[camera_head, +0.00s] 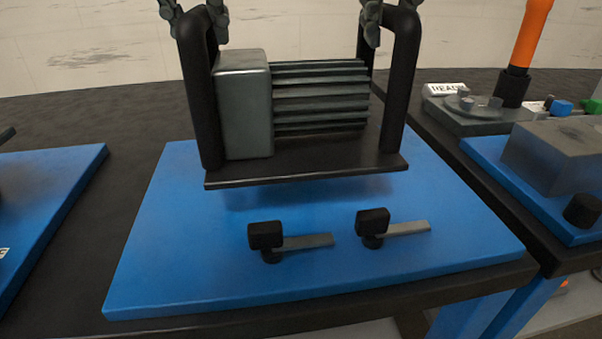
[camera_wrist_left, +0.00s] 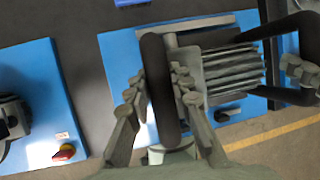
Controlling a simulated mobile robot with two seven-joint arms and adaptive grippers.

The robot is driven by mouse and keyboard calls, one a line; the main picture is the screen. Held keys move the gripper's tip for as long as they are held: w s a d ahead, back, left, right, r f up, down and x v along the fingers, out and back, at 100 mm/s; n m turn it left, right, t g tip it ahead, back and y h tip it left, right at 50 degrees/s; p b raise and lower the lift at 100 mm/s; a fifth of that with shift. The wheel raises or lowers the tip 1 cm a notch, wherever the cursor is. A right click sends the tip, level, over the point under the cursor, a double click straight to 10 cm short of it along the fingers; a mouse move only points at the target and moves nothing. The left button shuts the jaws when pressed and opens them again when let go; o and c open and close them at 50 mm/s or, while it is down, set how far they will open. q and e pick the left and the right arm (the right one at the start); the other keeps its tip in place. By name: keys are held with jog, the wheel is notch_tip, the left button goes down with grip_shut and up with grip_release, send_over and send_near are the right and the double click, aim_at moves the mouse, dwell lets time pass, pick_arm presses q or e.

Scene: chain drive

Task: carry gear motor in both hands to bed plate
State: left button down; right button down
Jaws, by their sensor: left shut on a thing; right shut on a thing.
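The gear motor (camera_head: 320,97) is a grey box with a finned body on a black base plate, with a black hoop handle at each end. It hangs level above the blue bed plate (camera_head: 170,255), with a shadow under it. My left gripper (camera_head: 196,14) is shut on the left handle (camera_head: 203,110); the left wrist view shows its fingers (camera_wrist_left: 158,90) on both sides of the bar. My right gripper (camera_head: 372,12) is shut on the right handle (camera_head: 402,70). The gear motor's far side is hidden.
Two black clamps with grey bars, a left one (camera_head: 265,236) and a right one (camera_head: 372,222), stand on the bed plate's front part. Another blue plate (camera_head: 50,190) lies to the left. To the right, a grey block (camera_head: 555,155) sits on a blue plate, near an orange post (camera_head: 533,35).

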aim_at(205, 70)
pick_arm(q)
jog(key=shift+a+f, duration=0.1)
pick_arm(e)
jog(key=shift+f, duration=0.15)
